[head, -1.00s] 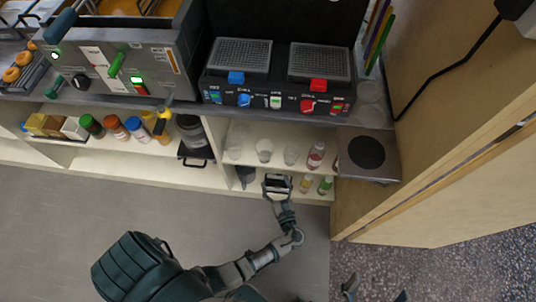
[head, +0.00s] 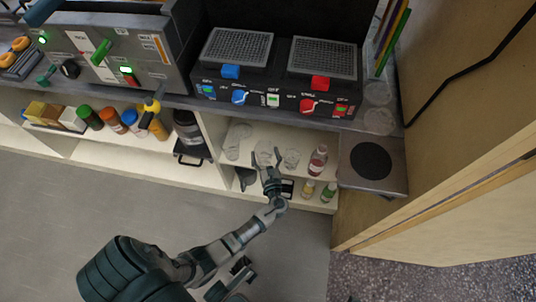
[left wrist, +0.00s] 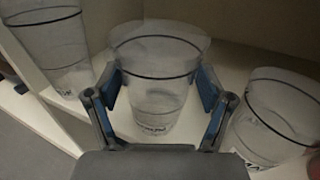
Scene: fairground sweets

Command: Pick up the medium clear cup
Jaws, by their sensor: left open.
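Three clear cups stand in a row on the upper shelf of the open cabinet. The middle one, the medium clear cup (left wrist: 155,85), is upright between the two fingers of my left gripper (left wrist: 160,100) in the left wrist view. The fingers are open on either side of it; I cannot tell whether they touch it. A taller clear cup (left wrist: 55,45) is to its left and another clear cup (left wrist: 275,120) to its right. In the head view my left gripper (head: 266,156) reaches into the shelf, partly covering the middle cup.
A red-labelled bottle (head: 317,161) stands right of the cups, with small bottles (head: 308,188) on the shelf below. A cabinet divider (head: 213,130) is on the left. The counter with the black two-plate appliance (head: 275,75) overhangs the shelf.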

